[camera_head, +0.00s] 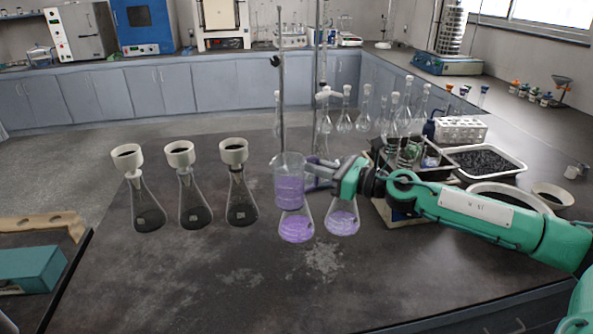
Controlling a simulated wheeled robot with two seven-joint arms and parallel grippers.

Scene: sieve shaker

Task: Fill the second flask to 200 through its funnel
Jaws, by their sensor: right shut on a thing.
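My right gripper (314,178) is shut on a clear beaker (289,186) of purple liquid and holds it upright. Three conical flasks stand to its left: a left one (148,207), a middle one (194,203) and a right one (241,200). Each has a white funnel in its neck: left (127,159), middle (179,155), right (233,152). No purple shows in these three. Two more flasks with purple contents, one (296,229) below the beaker in the picture and one (342,219) to its right, have their necks hidden by beaker and gripper. Flask markings are too small to read.
Several volumetric flasks (363,118) and a tall stand (281,70) are behind the beaker. A tray of dark granules (516,171) and a white test-tube rack (460,131) are at the right. The dark bench front (200,285) is clear. A teal box (30,270) is at the left.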

